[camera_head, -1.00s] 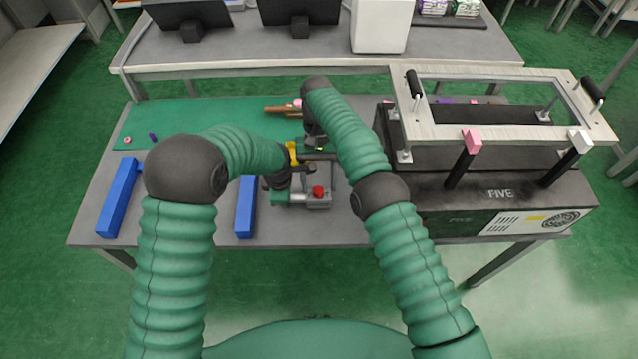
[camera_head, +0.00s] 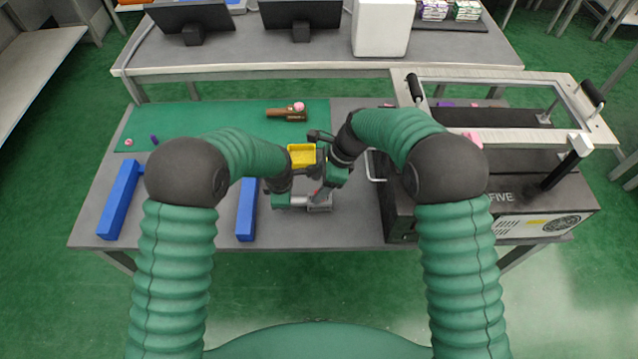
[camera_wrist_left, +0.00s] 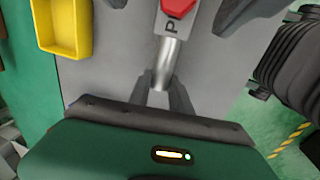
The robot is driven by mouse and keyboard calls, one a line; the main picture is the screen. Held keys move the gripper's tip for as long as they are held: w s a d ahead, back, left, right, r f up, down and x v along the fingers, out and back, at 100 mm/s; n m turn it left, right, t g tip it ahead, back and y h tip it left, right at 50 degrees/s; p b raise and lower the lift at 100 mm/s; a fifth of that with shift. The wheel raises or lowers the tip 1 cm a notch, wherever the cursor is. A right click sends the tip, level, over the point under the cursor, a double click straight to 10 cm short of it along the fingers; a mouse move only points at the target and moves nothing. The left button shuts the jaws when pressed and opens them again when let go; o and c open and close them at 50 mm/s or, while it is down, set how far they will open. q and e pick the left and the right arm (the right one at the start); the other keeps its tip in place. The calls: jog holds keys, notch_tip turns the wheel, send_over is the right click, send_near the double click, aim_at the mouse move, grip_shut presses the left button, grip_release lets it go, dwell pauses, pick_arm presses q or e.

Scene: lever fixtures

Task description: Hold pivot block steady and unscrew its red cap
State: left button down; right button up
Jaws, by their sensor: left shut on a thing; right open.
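The pivot block (camera_head: 320,208) is a small grey block on the table in front of me, with a silver shaft on its left side. In the left wrist view the block carries a letter P, and its shaft (camera_wrist_left: 165,62) lies between my left fingers. My left gripper (camera_wrist_left: 160,88) is shut on that shaft. The red cap (camera_wrist_left: 180,7) is on the block, cut by the top edge of that view. My right gripper (camera_head: 319,192) is open just above the block, near the cap. The head view mostly hides the cap behind it.
A yellow tray (camera_head: 302,151) stands behind the block. A brown tool (camera_head: 287,115) lies on the green mat (camera_head: 220,115). Blue bars (camera_head: 119,200) lie to the left. A black machine with a light frame (camera_head: 500,137) fills the right side of the table.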

jog(key=shift+f, duration=0.2)
jog(key=shift+f, duration=1.4)
grip_shut()
jog(key=n+g, duration=0.1)
jog(key=n, duration=0.2)
jog(key=n+g, duration=0.1)
jog(key=n, duration=0.2)
jog(key=shift+h, duration=0.3)
pick_arm(q)
jog(key=shift+w, duration=0.1)
pick_arm(e)
jog(key=n+g+h, duration=0.1)
jog(key=n, duration=0.3)
jog(key=shift+g, duration=0.3)
jog(key=n+h, duration=0.1)
jog(key=n, duration=0.2)
jog(key=shift+s+d+g, duration=0.1)
jog(key=shift+d+g, duration=0.05)
jog(key=shift+g, duration=0.15)
jog(key=shift+r, duration=0.3)
jog(key=shift+r, duration=0.8)
